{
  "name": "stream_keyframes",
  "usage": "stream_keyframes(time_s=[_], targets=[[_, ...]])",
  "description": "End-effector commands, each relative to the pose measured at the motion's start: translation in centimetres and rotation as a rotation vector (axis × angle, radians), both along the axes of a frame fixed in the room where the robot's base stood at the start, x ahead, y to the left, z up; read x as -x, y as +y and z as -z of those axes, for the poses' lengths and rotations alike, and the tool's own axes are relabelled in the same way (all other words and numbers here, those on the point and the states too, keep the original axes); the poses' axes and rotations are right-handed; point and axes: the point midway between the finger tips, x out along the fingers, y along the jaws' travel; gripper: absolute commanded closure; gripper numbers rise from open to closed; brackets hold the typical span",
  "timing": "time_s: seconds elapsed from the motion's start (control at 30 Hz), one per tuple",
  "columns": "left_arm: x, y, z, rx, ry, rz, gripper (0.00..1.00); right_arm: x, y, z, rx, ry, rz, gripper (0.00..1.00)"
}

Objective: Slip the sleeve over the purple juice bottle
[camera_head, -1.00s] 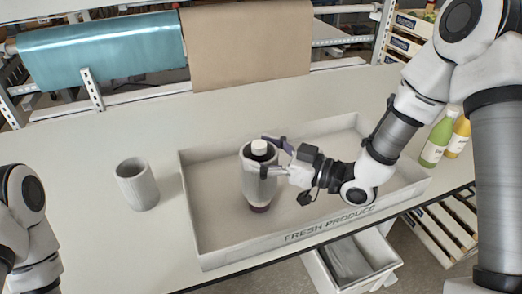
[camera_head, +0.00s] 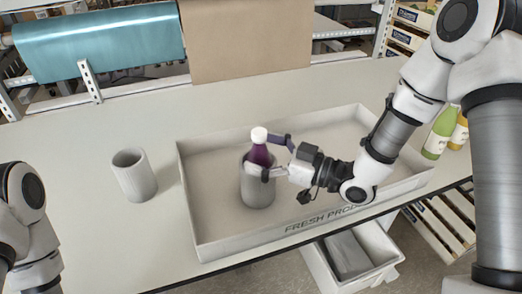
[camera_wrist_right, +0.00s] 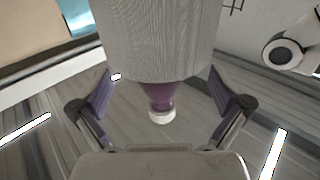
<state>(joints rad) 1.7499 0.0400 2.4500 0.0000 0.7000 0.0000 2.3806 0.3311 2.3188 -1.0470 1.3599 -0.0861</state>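The purple juice bottle (camera_head: 260,154) stands upright in the tray, its white cap and purple upper part showing. The grey ribbed sleeve (camera_head: 257,190) is around the bottle's lower part and hides its base. In the right wrist view the sleeve (camera_wrist_right: 158,40) fills the top, with the purple bottle neck (camera_wrist_right: 160,95) and white cap below it. My right gripper (camera_head: 275,157) is at the sleeve's upper rim, one finger on each side of the bottle. In the wrist view its fingers (camera_wrist_right: 163,88) are spread apart, clear of the bottle. My left gripper is out of view.
The shallow tray (camera_head: 218,254), marked FRESH PRODUCE, has bare floor around the bottle. A second grey sleeve or cup (camera_head: 136,178) stands on the table to its left. Green and yellow bottles (camera_head: 437,138) stand at the right, behind my right arm. A white bin (camera_head: 352,262) is below the table edge.

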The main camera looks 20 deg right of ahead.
Motion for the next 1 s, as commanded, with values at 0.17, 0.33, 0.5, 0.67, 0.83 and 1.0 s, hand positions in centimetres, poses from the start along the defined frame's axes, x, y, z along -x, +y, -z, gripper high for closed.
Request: stream_keyframes(time_s=[0.17,0.33,0.5,0.67,0.83,1.0], targets=[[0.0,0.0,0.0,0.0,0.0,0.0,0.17,0.0,0.0,-0.2,0.0,-0.001,0.0,0.0],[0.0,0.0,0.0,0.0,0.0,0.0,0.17,0.0,0.0,-2.8,0.0,-0.006,0.0,0.0],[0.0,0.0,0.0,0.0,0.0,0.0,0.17,0.0,0.0,-6.9,0.0,-0.008,0.0,0.0],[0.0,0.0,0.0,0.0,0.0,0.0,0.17,0.0,0.0,-9.5,0.001,-0.004,0.0,0.0],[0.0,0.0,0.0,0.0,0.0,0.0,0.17,0.0,0.0,-10.0,0.0,0.001,0.0,0.0],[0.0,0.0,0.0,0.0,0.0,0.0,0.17,0.0,0.0,-10.0,0.0,0.001,0.0,0.0]])
